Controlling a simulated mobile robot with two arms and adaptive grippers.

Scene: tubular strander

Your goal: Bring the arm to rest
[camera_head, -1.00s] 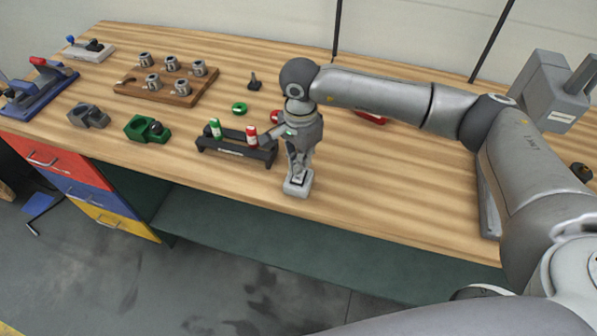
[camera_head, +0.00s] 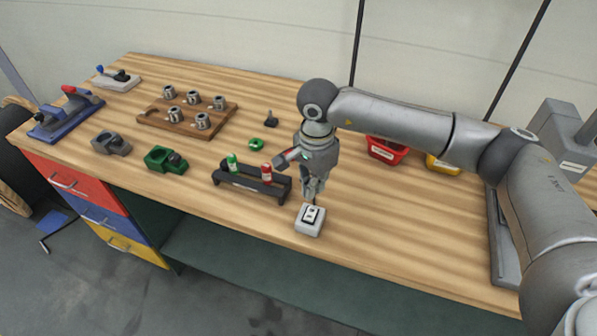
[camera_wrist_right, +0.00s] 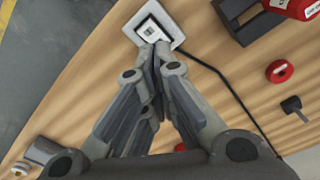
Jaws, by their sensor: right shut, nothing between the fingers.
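My right gripper (camera_head: 312,197) points down, shut and empty, just above a small light-grey box with a black switch face (camera_head: 310,217) near the bench's front edge. In the right wrist view the shut fingertips (camera_wrist_right: 154,50) overlap the near part of that box (camera_wrist_right: 172,22), which has a cable running from it. I cannot tell whether the tips touch it. My right arm reaches in from the right over the workbench (camera_head: 400,220). My left gripper is not in view.
Left of the gripper is a black rack (camera_head: 240,185) with a green and a red bottle. A wooden board with metal parts (camera_head: 187,118), a green fixture (camera_head: 165,159) and a blue fixture (camera_head: 66,112) lie farther left. A red bin (camera_head: 385,150) stands behind my arm. Bench right of the box is clear.

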